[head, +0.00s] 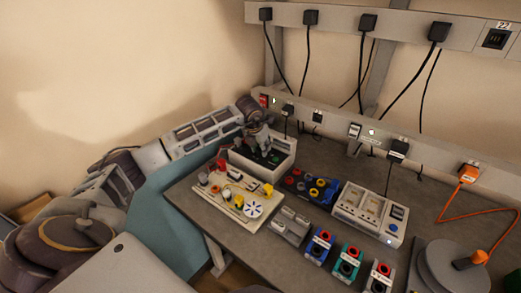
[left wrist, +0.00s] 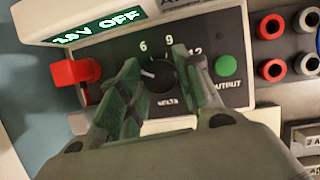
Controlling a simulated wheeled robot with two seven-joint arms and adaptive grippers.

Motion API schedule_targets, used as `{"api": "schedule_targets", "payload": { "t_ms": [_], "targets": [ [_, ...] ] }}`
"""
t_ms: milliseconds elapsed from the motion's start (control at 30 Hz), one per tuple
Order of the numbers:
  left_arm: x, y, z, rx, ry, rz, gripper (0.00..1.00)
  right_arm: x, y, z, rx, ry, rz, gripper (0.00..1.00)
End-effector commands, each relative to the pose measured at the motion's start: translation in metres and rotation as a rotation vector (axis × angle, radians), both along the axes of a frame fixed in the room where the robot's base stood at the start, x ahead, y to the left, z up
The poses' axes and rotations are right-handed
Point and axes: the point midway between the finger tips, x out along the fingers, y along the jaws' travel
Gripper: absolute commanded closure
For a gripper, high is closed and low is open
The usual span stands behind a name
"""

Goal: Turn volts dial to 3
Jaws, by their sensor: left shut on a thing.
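The power supply (head: 281,168) is a light box with a dark front panel at the back left of the bench. In the left wrist view its panel carries the black volts dial (left wrist: 159,88), with 6, 9 and 12 printed around it. The dial's white mark points to the upper left, below the 6; the lower-left scale is hidden by a finger. The display (left wrist: 98,28) shows OFF; its voltage digits are hard to read. My left gripper (head: 258,143) is shut on the dial, one green-padded finger on each side. My right gripper is not in view.
A red switch (left wrist: 77,72) and a green output button (left wrist: 226,66) flank the dial closely. A cream board with parts (head: 215,196) lies in front of the supply. Red and blue socket blocks (head: 312,186) stand to the right. Cables hang from the wall rail behind.

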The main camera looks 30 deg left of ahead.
Motion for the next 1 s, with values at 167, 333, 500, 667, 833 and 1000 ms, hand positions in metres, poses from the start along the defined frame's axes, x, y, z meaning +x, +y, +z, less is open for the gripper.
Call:
{"api": "schedule_targets", "payload": {
  "t_ms": [167,333,500,667,833,1000],
  "targets": [
    [0.002,0.000,0.002,0.001,-0.006,0.077,0.90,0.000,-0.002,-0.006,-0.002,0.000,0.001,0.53],
    [0.001,0.001,0.002,0.002,-0.005,0.123,0.90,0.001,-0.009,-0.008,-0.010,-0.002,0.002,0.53],
    [0.001,0.001,0.002,0.002,-0.004,0.142,0.90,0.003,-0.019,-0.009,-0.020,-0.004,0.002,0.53],
    [0.001,0.001,0.002,0.001,-0.004,0.146,0.90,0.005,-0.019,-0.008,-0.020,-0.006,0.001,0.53],
    [0.001,0.001,0.002,0.002,-0.004,0.145,0.90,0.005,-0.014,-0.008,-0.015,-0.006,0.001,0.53],
    [0.001,0.000,0.002,0.001,-0.003,0.144,0.48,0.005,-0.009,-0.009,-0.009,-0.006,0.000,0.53]
  ]
}}
